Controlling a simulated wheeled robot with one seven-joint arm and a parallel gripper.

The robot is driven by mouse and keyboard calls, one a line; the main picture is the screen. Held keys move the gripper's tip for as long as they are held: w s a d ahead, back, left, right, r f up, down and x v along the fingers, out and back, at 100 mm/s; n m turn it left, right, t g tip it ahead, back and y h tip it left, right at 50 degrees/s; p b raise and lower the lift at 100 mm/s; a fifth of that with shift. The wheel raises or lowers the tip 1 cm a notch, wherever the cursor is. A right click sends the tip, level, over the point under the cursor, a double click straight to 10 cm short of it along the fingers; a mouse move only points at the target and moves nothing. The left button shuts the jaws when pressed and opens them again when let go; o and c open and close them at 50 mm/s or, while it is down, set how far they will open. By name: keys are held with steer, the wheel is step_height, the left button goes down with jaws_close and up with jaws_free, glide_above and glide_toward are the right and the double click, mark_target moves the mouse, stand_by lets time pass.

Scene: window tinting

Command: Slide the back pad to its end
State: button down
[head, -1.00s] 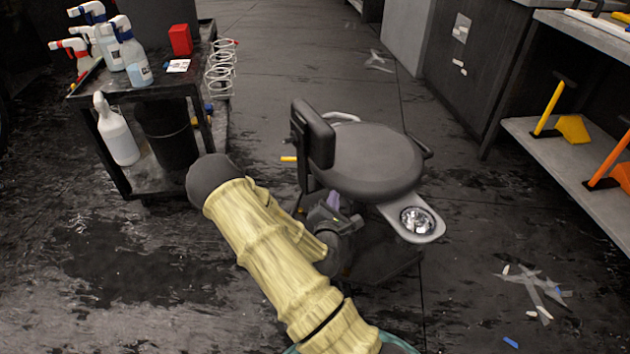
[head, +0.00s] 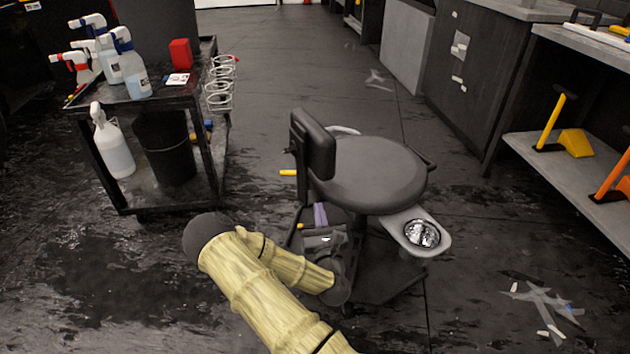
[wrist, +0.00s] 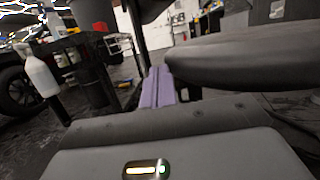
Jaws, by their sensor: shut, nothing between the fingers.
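The back pad (head: 313,143) is a dark upright cushion at the left edge of a round stool. The stool's dark round seat (head: 372,175) is to its right and also fills the upper right of the wrist view (wrist: 240,62). My gripper (head: 320,212) has purple fingers, lying side by side, shut and empty. They are below the back pad in the picture, near the seat's left edge, and look apart from the pad. In the wrist view the fingers (wrist: 158,86) point away beside the seat's left edge. A dark post and part at the top there may belong to the pad's mount; I cannot tell.
A black cart (head: 150,105) with spray bottles (head: 130,68) and a red box (head: 180,53) stands at left. A tray with a shiny bowl (head: 421,233) sticks out from the stool's front right. A shelf (head: 570,165) lines the right. Floor behind the stool is open.

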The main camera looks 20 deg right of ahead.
mark_target(315, 164)
steer(key=w+r+b, duration=0.1)
steer(key=w, duration=0.1)
steer(key=w+d+r+b, duration=0.1)
steer(key=w+r, duration=0.1)
steer(key=w+d+r+b, duration=0.1)
steer(key=w, duration=0.2)
steer(key=shift+w+r+b, duration=0.1)
steer(key=shift+r+b, duration=0.05)
steer(key=shift+b, duration=0.15)
steer(key=shift+r, duration=0.8)
step_height(315, 164, up, 5)
steer(key=p, duration=0.4)
